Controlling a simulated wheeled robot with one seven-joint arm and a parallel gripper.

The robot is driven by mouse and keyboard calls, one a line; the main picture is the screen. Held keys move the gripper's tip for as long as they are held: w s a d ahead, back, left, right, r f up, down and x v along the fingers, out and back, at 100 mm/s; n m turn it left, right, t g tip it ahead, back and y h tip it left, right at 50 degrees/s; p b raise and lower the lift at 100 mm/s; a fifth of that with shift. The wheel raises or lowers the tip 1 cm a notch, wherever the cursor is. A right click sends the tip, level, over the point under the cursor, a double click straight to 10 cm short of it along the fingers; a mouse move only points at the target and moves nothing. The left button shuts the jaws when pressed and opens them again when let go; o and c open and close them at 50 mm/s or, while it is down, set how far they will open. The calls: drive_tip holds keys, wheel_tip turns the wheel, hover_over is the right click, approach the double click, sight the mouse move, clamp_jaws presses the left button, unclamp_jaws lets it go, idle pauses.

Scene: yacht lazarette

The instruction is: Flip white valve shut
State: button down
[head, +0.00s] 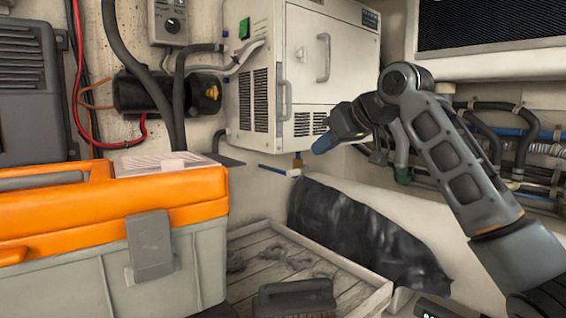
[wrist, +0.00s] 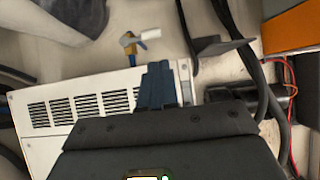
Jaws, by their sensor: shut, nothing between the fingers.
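The white valve (head: 294,172) is small and sits below the white cabinet, under a short brass-coloured fitting (head: 298,159). A blue lever (head: 272,169) sticks out to the left of it in the head view. In the wrist view the valve (wrist: 129,40) shows beyond the fingertips, with its blue lever (wrist: 150,34) pointing right. My gripper (head: 322,144) is shut and empty, to the right of the valve and slightly above it in the head view. Its blue fingers (wrist: 157,84) show in the wrist view, apart from the valve.
The white cabinet (head: 303,75) hangs just above the valve. A black bag (head: 360,232) lies below it. A wooden tray (head: 255,232) with a brush (head: 294,297) and an orange-lidded toolbox (head: 75,255) stand in front. Hoses (head: 520,125) run along the right wall.

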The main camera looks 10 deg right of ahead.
sight(296, 171)
drive_tip(key=shift+w+r, duration=0.15)
drive_tip(key=shift+a, duration=0.15)
drive_tip(key=p+x, duration=0.1)
drive_tip(key=x, duration=0.9)
idle(0.4)
drive_tip(key=shift+f, duration=0.25)
